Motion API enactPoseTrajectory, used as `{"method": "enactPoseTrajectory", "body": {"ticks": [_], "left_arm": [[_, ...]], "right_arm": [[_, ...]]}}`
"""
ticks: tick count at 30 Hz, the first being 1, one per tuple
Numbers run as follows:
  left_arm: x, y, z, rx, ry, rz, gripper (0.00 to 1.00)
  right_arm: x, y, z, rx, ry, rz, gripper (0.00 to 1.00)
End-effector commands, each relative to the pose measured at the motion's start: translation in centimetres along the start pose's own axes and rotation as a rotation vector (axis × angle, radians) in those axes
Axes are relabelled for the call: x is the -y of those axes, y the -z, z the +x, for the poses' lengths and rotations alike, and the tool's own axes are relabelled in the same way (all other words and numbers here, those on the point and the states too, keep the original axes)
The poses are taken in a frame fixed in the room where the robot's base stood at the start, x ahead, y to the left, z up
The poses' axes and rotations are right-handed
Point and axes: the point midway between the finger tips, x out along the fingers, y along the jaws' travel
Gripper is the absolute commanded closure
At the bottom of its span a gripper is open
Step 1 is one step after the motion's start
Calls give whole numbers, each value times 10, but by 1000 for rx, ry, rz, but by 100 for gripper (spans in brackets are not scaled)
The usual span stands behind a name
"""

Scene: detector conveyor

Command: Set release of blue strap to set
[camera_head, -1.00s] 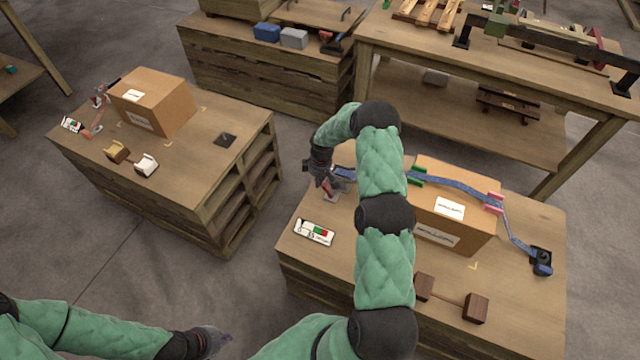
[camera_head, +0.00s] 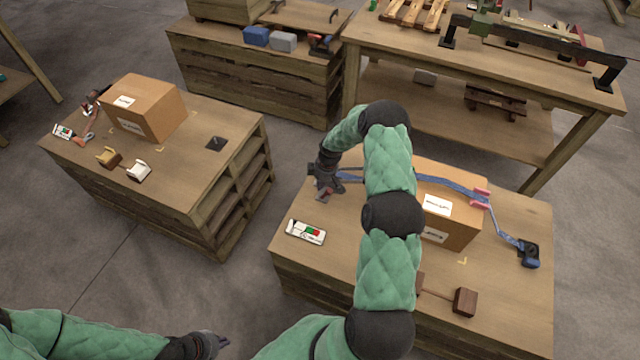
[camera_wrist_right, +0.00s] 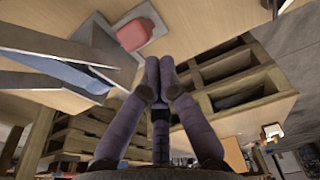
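The blue strap (camera_head: 455,187) runs over a cardboard box (camera_head: 462,232) on the right-hand table. Its left end meets a grey metal fitting with a red release part, which shows in the right wrist view as a red block (camera_wrist_right: 135,33) beside grey plates (camera_wrist_right: 100,50) and the strap (camera_wrist_right: 45,68). In the head view my right gripper (camera_head: 324,187) is at this left end and partly hides the fitting. In the wrist view my right fingers (camera_wrist_right: 160,72) are together, beside the red block and apart from it. My left gripper (camera_head: 222,342) is low at the left; its opening is unclear.
A dark blue buckle (camera_head: 528,254) lies at the strap's right end, past a pink corner guard (camera_head: 480,198). A white label card (camera_head: 305,232) and brown wooden blocks (camera_head: 466,302) lie on the same table. Another table with a box (camera_head: 150,110) stands left.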

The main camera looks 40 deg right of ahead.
Motion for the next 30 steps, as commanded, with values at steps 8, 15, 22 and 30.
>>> {"method": "enactPoseTrajectory", "body": {"ticks": [8, 15, 22, 30], "left_arm": [[-2, 0, -6, 0, 0, 0, 100], [-3, 0, -8, 0, 0, 0, 100], [-3, 0, -8, 0, 0, 0, 100], [-4, 0, -10, 0, 0, 0, 100]], "right_arm": [[-1, 2, -12, -1, -1, 0, 100], [0, 3, -16, 0, -1, 0, 100], [0, 3, -16, 0, -1, 0, 100], [5, 21, -25, -1, -2, -1, 100]]}}
